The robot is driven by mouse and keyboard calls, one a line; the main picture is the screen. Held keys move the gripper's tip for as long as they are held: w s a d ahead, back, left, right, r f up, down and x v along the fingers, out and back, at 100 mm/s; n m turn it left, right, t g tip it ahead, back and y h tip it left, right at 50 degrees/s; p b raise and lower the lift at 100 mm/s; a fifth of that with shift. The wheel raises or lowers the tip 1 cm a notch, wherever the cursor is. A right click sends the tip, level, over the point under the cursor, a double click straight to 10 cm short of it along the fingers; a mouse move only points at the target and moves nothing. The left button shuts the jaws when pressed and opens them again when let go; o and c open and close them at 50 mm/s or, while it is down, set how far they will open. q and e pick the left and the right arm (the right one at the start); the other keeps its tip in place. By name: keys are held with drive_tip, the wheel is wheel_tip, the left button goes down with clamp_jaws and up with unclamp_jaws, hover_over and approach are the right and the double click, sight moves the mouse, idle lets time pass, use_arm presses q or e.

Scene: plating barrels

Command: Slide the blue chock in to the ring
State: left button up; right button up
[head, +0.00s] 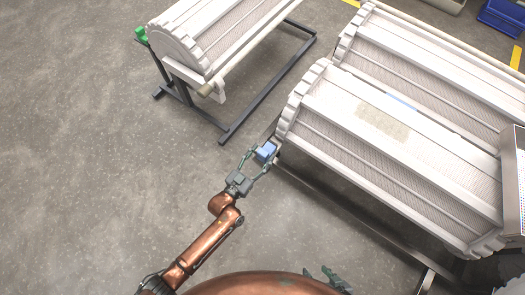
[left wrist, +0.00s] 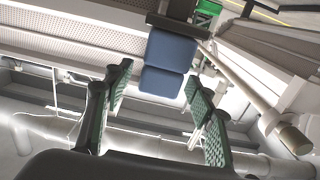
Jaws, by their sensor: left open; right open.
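The blue chock (head: 266,151) is a small block at the near left corner of the closest white barrel (head: 390,140), low beside that barrel's toothed end ring (head: 298,97). My left gripper (head: 261,161) is open, with its fingers on either side of the chock. In the left wrist view the chock (left wrist: 168,63) shows between and beyond the open green-padded fingers of the gripper (left wrist: 160,88), with a gap on each side. How the chock sits against the ring is not clear. My right gripper (head: 330,279) is open at the bottom edge, far from the chock.
A second white barrel (head: 440,55) lies behind the closest one. Another barrel (head: 215,30) stands on a dark frame (head: 225,137) at upper left, with a green part (head: 141,35) at its end. A blue bin (head: 502,17) is at upper right. The grey floor at left is clear.

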use_arm(q)
drive_tip(key=shift+w+d, duration=0.3)
drive_tip(key=shift+w, duration=0.1)
clamp_jaws()
idle(0.4)
